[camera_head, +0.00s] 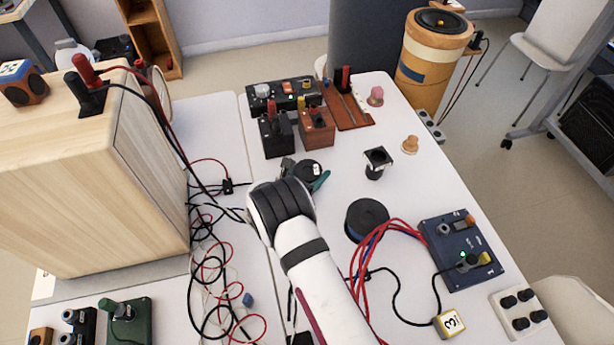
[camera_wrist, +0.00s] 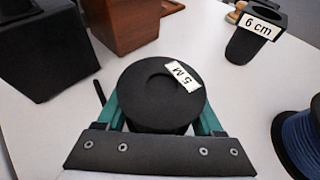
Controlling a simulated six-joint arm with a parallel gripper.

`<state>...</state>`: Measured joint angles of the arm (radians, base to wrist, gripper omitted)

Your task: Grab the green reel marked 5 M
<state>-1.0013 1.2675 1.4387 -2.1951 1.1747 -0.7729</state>
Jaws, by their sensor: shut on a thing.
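The reel marked 5 M (camera_wrist: 150,90) has a black round top with a white label in the wrist view. Its winding colour is hidden, so I cannot confirm green. In the head view the reel (camera_head: 312,168) shows just beyond the end of my arm. My gripper (camera_wrist: 160,118) has teal fingers, one on each side of the reel, and is shut on it. In the head view my gripper (camera_head: 308,178) is partly hidden behind my wrist. I cannot tell whether the reel still touches the table.
A black reel with blue winding (camera_head: 367,220) stands close on the right. A black piece marked 6 cm (camera_wrist: 245,45) stands beyond. Black (camera_head: 276,138) and brown (camera_head: 317,127) boxes stand behind. Tangled cables (camera_head: 215,270) and a large wooden cabinet (camera_head: 70,180) are left.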

